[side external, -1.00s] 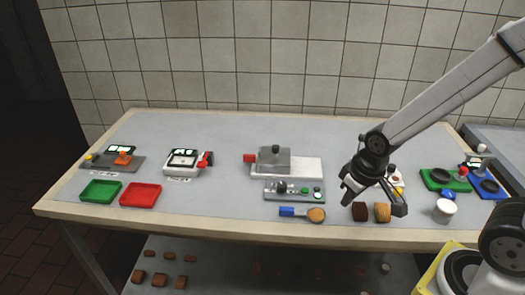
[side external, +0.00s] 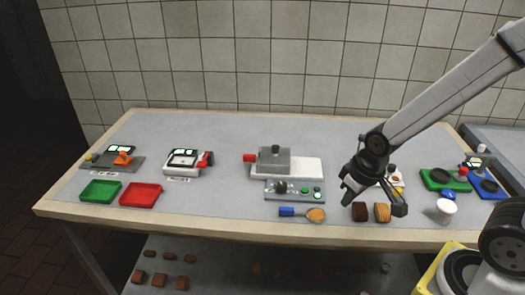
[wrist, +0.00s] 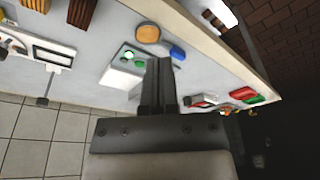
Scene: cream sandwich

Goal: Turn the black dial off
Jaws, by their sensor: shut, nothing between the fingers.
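The black dial (side external: 281,187) is a small dark knob at the left of a grey control panel (side external: 272,196) in the middle of the table. Green buttons sit to its right on the panel. My gripper (side external: 374,190) is to the right of the panel, above the table, apart from the dial. In the wrist view my gripper (wrist: 160,64) shows its fingers together, with nothing between them. The panel (wrist: 120,77) also shows there, left of the fingers; I cannot make out the dial in that view.
A grey press (side external: 275,160) with a red handle stands behind the panel. A blue-handled spoon (side external: 295,212) lies in front. Dark and tan blocks (side external: 382,212) lie below my gripper. Green (side external: 100,192) and red trays (side external: 140,195) are at left.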

